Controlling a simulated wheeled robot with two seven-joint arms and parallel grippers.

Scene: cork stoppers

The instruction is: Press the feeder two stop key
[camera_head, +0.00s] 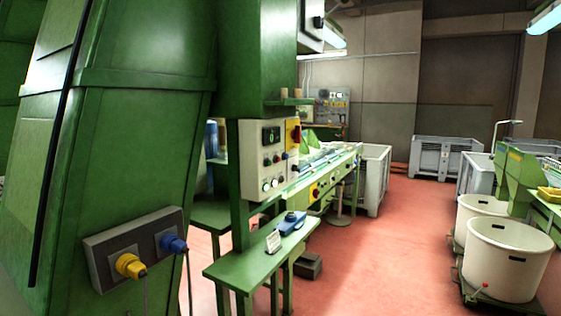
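A cream control panel (252,158) is mounted on a green machine post, left of the middle in the head view. It carries a small dark display with a green digit (271,136), several small keys and round buttons, and a red-and-yellow switch (294,133) on its right side. The labels are too small to read, so I cannot tell which key is the feeder two stop key. Neither of my grippers shows in the view.
A green bench (252,272) below the panel holds a blue device (291,223) and a small white card (273,242). A large green machine (130,160) with yellow and blue plugs fills the left. White bins (508,262) stand right. Red floor (385,255) is clear between.

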